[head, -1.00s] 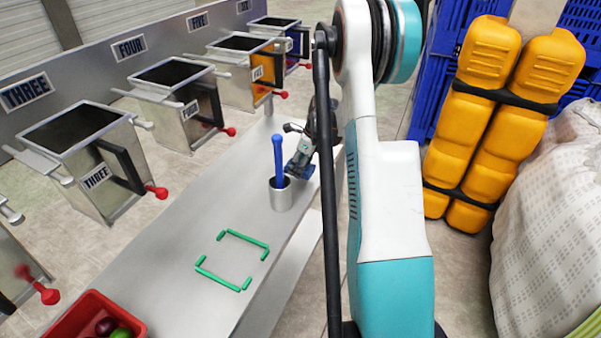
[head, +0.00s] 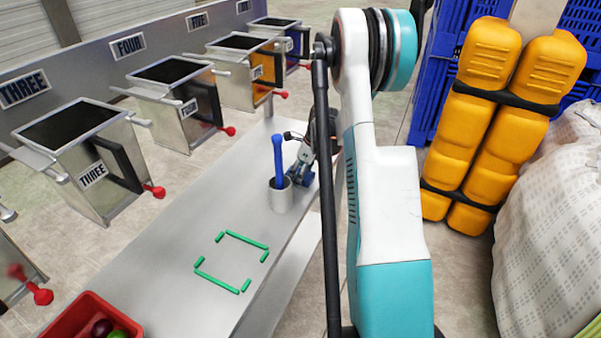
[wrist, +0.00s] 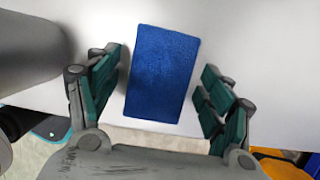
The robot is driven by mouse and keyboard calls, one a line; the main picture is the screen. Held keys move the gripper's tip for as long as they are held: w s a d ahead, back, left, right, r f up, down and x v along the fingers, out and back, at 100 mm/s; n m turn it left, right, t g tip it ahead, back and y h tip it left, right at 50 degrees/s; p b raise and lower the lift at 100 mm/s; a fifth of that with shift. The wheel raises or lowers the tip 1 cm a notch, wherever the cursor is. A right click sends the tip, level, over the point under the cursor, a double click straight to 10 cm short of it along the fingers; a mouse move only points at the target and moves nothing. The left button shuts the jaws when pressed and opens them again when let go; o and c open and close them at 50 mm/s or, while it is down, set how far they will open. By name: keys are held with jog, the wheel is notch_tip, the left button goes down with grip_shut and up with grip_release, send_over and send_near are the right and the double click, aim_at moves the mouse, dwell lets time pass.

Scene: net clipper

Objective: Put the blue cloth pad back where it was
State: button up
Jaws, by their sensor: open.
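The blue cloth pad (wrist: 162,66) lies flat on the grey bench top in the wrist view, slightly tilted in the picture. My gripper (wrist: 160,80) is open, with one green-padded finger on each side of the pad and gaps between. In the head view my gripper (head: 302,172) is low at the bench's far right edge, just behind the metal cup. I cannot clearly make out the pad there; the cup and my gripper block that spot. Green corner marks (head: 217,285) outline an empty rectangle nearer on the bench.
A metal cup (head: 281,199) holding a blue-handled tool (head: 278,155) stands close beside my gripper. A red bin (head: 66,318) with fruit is at the bench's near left. Metal hoppers (head: 91,175) line the left. Yellow containers (head: 470,140) stand at right. The bench middle is clear.

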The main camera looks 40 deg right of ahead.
jog(key=p+v, duration=0.3)
jog(key=v, duration=0.9)
jog(key=shift+r+p, duration=0.15)
jog(key=shift+p, duration=0.25)
